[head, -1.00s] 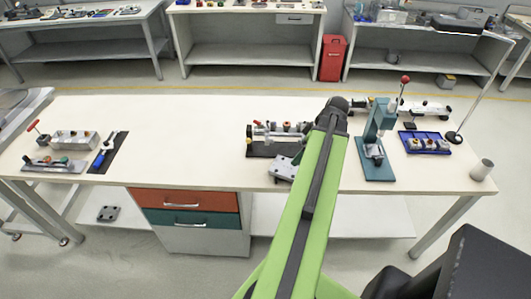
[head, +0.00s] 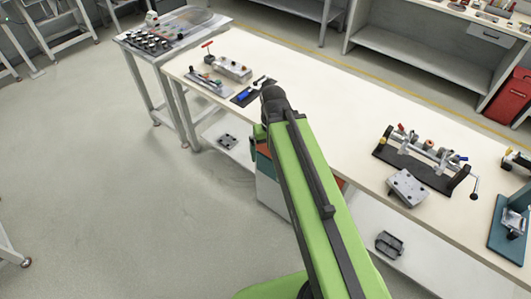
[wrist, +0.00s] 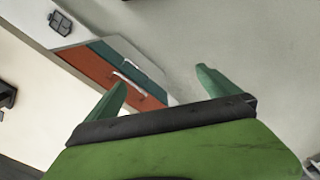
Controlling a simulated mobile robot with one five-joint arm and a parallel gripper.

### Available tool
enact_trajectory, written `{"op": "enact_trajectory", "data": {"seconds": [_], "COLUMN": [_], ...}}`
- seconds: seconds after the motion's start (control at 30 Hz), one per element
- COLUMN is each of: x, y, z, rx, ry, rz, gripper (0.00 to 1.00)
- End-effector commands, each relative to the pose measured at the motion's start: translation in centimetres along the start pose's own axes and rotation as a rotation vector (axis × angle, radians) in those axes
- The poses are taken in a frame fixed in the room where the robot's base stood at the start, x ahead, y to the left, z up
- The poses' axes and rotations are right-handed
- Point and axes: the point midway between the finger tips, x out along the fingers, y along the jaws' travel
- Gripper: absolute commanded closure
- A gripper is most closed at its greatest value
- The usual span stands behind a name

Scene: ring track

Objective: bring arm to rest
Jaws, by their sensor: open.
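My gripper (wrist: 158,92) shows in the wrist view with its two green fingers spread apart and nothing between them. Beyond the fingers are the orange and teal drawer fronts (wrist: 100,68) under the workbench, and grey floor. In the head view my green arm reaches up over the bench's front edge. My gripper is not visible there, hidden beyond the dark end of the arm.
The long workbench (head: 330,105) runs from upper left to lower right. A dark fixture (head: 415,165) and a grey block (head: 408,187) sit right of my arm. A blue-handled tool on a dark mat (head: 250,92) lies near the left end. Open floor (head: 110,200) lies left.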

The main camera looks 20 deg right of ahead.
Motion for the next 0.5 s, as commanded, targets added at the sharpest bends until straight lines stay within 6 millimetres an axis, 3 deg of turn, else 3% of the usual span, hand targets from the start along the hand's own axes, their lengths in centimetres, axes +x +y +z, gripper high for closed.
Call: {"op": "enact_trajectory", "data": {"seconds": [0.03, 0.13, 0.5], "x": [0.0, 0.0, 0.0], "y": [-1.3, -2.4, -2.3], "z": [0.1, 0.1, 0.1], "rx": [0.000, 0.010, 0.012], "ry": [-0.001, -0.002, -0.002], "rz": [0.008, 0.017, 0.016], "gripper": [0.00, 0.00, 0.00]}}
